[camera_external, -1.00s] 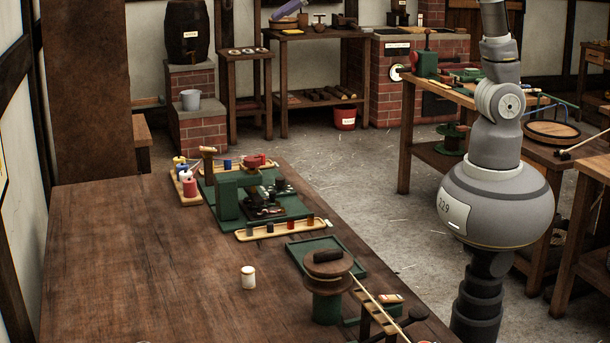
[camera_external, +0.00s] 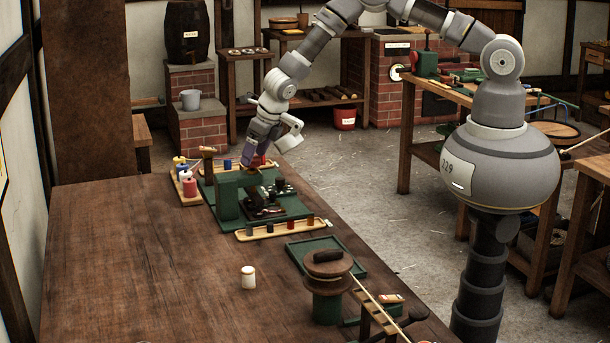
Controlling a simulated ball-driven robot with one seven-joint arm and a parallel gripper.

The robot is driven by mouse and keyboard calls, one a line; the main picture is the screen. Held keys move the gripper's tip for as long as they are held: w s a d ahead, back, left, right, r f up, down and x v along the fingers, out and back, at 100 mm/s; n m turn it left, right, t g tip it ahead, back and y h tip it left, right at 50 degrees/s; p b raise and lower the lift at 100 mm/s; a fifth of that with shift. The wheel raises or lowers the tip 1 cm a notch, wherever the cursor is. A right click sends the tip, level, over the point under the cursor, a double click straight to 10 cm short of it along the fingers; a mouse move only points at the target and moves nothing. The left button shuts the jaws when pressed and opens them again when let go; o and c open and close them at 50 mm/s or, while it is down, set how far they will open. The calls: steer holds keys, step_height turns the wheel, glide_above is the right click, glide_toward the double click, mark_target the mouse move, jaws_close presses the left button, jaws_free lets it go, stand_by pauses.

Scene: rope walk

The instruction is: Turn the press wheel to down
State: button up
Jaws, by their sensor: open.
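The press (camera_external: 228,196) is a green frame on a green base near the far end of the long wooden table. Its red wheel (camera_external: 262,161) sits on top and is mostly hidden behind my gripper. My gripper (camera_external: 247,162) points down over the top of the press, right at the wheel. Its jaws are open. I cannot tell whether the fingers touch the wheel or straddle its rim.
A tray of colored spools (camera_external: 189,183) stands left of the press. A yellow tray with small pegs (camera_external: 283,230) lies in front. A green tray (camera_external: 343,253), a reel (camera_external: 328,285) and a white jar (camera_external: 248,277) are nearer. The table's left side is bare.

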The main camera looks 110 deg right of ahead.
steer(key=shift+w+d+f, duration=0.15)
steer(key=shift+f, duration=0.4)
steer(key=c, duration=1)
